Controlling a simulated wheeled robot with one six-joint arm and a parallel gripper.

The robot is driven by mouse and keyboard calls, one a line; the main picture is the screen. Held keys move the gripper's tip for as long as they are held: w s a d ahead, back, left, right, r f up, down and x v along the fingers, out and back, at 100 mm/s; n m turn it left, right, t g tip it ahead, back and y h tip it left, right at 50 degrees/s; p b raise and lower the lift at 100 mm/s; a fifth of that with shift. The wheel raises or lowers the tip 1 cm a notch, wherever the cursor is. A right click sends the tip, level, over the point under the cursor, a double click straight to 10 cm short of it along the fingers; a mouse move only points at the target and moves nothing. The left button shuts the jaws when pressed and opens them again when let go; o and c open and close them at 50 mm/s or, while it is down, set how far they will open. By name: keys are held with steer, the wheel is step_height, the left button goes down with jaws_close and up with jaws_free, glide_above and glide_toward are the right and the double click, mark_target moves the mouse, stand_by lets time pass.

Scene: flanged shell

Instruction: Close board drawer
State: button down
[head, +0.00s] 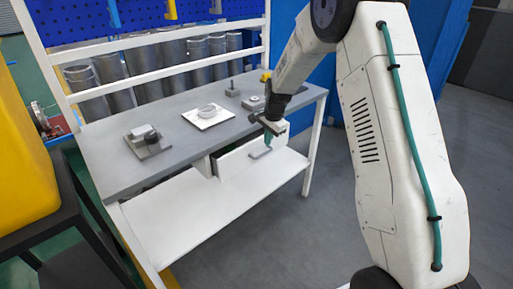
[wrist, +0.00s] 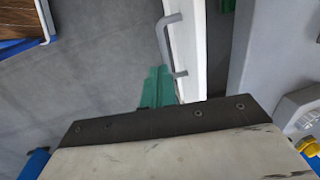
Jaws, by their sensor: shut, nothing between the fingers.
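The board drawer (head: 235,161) hangs under the grey bench top and stands partly open, its white front out from the bench edge. In the wrist view the drawer front (wrist: 190,50) is a white strip, with a dark gap between it and the bench. Its grey bar handle (head: 261,153) also shows in the wrist view (wrist: 166,42). My gripper (head: 268,141) has teal fingers, shut and empty, at the outer side of the drawer front beside the handle. In the wrist view the fingers (wrist: 157,86) lie close to one handle end; I cannot tell whether they touch.
On the bench top (head: 180,163) stand a grey fixture (head: 147,141), a white plate with a round shell (head: 207,114), and small parts at the right. A white lower shelf (head: 190,215) lies beneath the drawer. The floor (head: 290,220) in front is clear.

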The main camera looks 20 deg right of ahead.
steer(key=s+f+n+t, duration=0.15)
steer(key=s+f, duration=0.35)
steer(key=f, duration=0.7)
steer(key=s+f+t, duration=0.3)
steer(key=s+f, duration=0.3)
steer(key=f, duration=0.6)
steer(key=m+t+y, duration=0.2)
steer(key=t+y, duration=0.4)
steer(key=t, duration=0.4)
glide_toward(230, 167)
steer(key=shift+n, duration=0.25)
steer(key=x, duration=0.7)
steer(key=shift+d+f, duration=0.1)
steer(key=shift+f, duration=0.05)
